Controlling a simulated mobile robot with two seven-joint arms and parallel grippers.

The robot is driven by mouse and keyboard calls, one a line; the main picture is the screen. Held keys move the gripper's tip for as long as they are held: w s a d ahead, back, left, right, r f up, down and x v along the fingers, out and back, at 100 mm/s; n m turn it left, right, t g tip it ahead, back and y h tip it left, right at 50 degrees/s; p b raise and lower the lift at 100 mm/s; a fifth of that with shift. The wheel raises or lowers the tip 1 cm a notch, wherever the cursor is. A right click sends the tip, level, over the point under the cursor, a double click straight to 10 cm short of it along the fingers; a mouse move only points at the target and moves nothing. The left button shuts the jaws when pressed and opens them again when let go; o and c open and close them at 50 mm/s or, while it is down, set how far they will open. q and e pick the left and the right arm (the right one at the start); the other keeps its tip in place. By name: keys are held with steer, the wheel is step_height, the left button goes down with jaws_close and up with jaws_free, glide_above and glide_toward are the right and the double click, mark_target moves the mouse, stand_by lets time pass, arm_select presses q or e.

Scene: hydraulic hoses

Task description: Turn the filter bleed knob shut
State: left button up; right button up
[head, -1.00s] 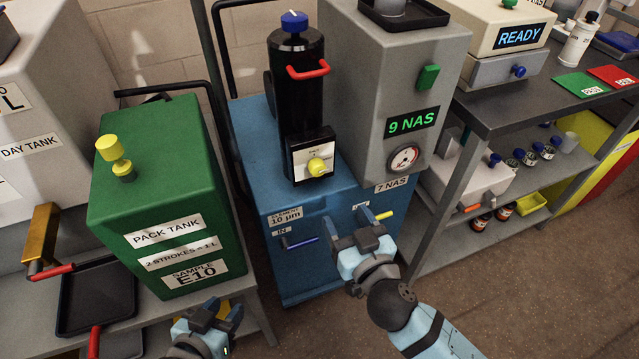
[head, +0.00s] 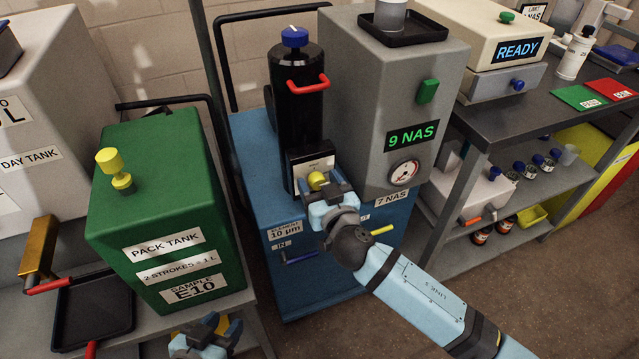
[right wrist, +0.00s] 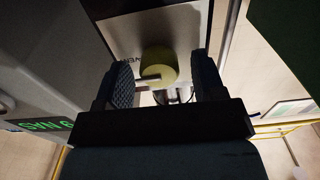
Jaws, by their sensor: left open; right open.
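The yellow bleed knob (head: 316,180) sits on a pale plate low on the front of the black filter housing (head: 298,110). In the right wrist view the knob (right wrist: 159,65) shows between the two fingers, with a light pointer bar across its lower left. My right gripper (head: 325,187) is open at the knob, one finger on each side, with gaps visible beside it. Its hand hides part of the knob and plate in the head view. My left gripper (head: 208,330) is open and empty at the bottom edge, before the green tank.
The green pack tank (head: 165,220) stands left of the blue filter cart (head: 320,285). A grey box (head: 385,110) reading 9 NAS, with a gauge (head: 404,172), stands close right of the knob. A red handle (head: 308,84) juts out above it.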

steer(key=c, duration=0.9)
steer(key=shift+n, duration=0.3)
steer(key=n+p, duration=0.1)
steer(key=n, duration=0.2)
steer(key=shift+n+p, duration=0.35)
steer(key=shift+n, duration=0.05)
steer(key=n+p, duration=0.1)
steer(key=n, duration=0.3)
steer(key=shift+a+p, duration=0.1)
steer(key=shift+p, duration=0.25)
steer(key=n+p, duration=0.1)
steer(key=n, duration=0.4)
steer(key=shift+s+f, duration=0.1)
steer(key=n+p, duration=0.1)
steer(key=n, duration=0.3)
steer(key=shift+f+p, duration=0.1)
steer(key=shift+p, duration=0.25)
steer(key=shift+n, duration=0.4)
